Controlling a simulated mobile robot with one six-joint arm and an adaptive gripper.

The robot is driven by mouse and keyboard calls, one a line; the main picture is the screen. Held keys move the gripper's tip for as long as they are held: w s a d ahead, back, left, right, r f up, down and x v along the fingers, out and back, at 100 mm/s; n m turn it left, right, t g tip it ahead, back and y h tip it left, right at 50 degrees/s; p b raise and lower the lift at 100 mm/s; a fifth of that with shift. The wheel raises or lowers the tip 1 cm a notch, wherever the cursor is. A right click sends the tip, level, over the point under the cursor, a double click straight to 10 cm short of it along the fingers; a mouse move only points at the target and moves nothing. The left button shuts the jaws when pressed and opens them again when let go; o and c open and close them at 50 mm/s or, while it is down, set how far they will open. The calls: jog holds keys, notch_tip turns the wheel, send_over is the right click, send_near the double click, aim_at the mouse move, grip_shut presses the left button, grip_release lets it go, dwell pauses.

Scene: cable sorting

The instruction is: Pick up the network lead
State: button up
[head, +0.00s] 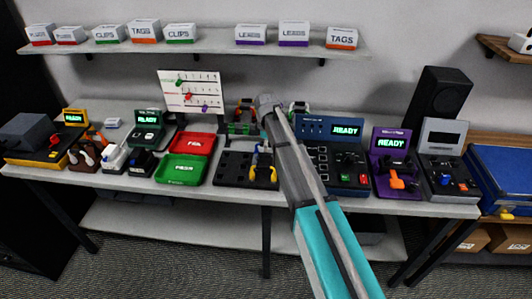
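My arm (302,178) crosses the middle of the head view from the bottom right up to a grey joint. I cannot make out my gripper or its fingers. A black tray (232,168) lies on the bench just left of the arm. A small yellow item (264,174), perhaps a looped cable, is at its right side. Coiled items with red and green parts (243,116) stand behind it, and another (299,107) shows just right of the arm. No label shows which of these is the network lead. The arm hides part of the bench behind it.
A red tray (186,144) and a green tray (181,169) lie left of the black tray. Stations with READY screens, blue (318,127) and purple (391,141), stand to the right. A shelf (210,44) with labelled boxes hangs above. A blue case (503,175) is far right.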

grip_shut()
jog(key=shift+r, duration=0.15)
notch_tip(320, 180, up, 10)
jog(key=p, duration=1)
dwell(0.9)
jog(key=shift+r+p, duration=1.4)
jog(key=shift+p, duration=0.15)
jog(key=s+d+f+b, duration=0.2)
jog(key=d, duration=1.6)
